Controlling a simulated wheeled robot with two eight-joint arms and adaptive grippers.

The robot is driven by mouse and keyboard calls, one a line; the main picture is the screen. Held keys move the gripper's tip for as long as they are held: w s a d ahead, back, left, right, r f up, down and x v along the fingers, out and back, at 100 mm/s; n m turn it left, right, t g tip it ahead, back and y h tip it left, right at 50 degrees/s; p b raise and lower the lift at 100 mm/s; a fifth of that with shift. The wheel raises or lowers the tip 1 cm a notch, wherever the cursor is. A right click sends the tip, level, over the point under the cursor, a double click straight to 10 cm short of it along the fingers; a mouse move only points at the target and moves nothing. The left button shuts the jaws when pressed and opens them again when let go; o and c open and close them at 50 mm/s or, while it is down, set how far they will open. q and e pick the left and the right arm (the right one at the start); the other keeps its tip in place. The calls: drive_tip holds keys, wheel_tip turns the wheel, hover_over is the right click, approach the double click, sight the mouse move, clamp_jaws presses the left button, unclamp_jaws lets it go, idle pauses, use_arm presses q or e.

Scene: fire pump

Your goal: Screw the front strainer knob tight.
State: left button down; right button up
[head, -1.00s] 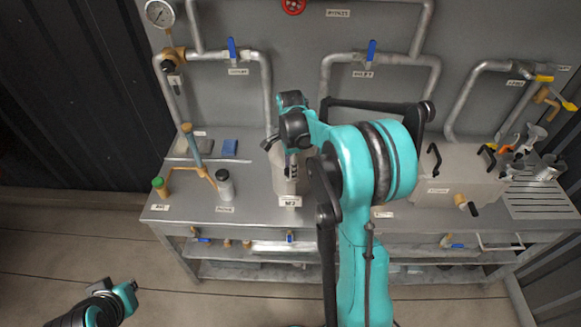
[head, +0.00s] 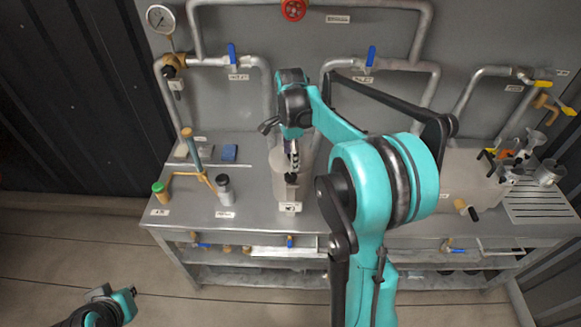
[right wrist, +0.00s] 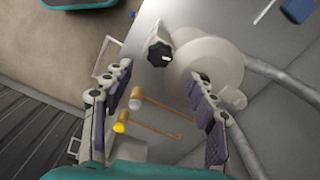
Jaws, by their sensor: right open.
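In the right wrist view the black ribbed knob (right wrist: 160,54) sits on a short grey neck beside the round pale housing (right wrist: 212,62). My right gripper (head: 291,155) hangs just above the knob. Its fingers (right wrist: 155,112) are open, and the knob shows beyond and between them, apparently untouched. My left gripper (head: 131,293) is low at the left, away from the bench; its jaw opening is unclear.
Pipes with blue-handled valves (head: 232,56) run behind.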

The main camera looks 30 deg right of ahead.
drive_tip(key=shift+r, duration=2.15)
